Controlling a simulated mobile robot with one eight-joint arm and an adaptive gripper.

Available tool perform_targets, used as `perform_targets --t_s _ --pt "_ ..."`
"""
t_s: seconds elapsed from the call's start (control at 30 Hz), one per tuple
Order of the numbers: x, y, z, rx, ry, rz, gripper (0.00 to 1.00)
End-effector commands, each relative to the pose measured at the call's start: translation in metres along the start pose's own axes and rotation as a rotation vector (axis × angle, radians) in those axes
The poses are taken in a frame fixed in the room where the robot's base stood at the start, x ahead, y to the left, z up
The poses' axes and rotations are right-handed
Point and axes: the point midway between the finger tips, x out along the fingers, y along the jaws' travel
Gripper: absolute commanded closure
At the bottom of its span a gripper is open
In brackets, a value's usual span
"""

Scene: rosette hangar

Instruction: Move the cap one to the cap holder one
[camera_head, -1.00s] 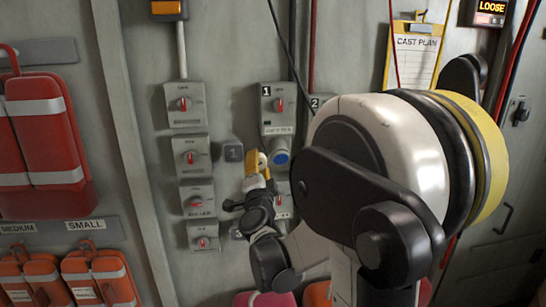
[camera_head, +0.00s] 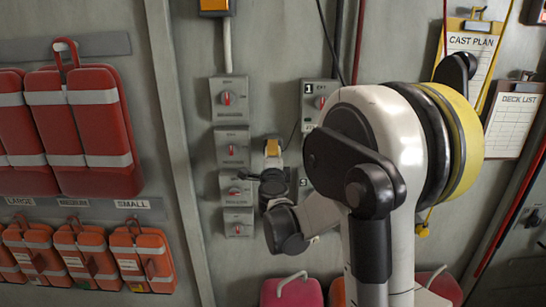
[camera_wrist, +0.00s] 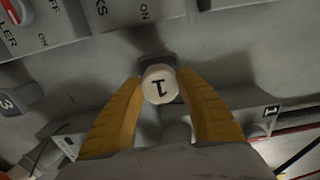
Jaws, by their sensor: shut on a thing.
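In the wrist view, the cap one (camera_wrist: 159,78) is a round white cap with a black "1", held between the two yellow fingers of my gripper (camera_wrist: 160,92). A dark grey block (camera_wrist: 151,62) on the wall shows right behind the cap. It looks like a cap holder, but its number is hidden. I cannot tell whether the cap touches it or is seated. In the head view, my gripper (camera_head: 272,147) is at the wall, between the column of switch boxes and the panel marked "1" (camera_head: 314,96). The cap is not clear there.
Switch boxes with red knobs (camera_head: 229,100) line the wall left of my gripper. A block marked "3" (camera_wrist: 12,103) shows at the left of the wrist view. Red and orange bags (camera_head: 100,130) hang far left. Clipboards (camera_head: 468,52) hang at right.

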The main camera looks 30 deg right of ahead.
Motion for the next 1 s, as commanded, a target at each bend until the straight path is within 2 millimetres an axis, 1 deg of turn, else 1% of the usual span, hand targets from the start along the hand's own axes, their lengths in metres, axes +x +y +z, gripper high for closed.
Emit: perform_targets --t_s 0.1,0.23,1.0 --pt "0.0060 -0.0003 -0.0001 0.000 0.000 0.000 1.00" --pt "0.0087 -0.0002 0.0000 0.000 0.000 0.000 1.00" --pt "0.0088 0.0000 0.0003 0.000 0.000 0.000 1.00"
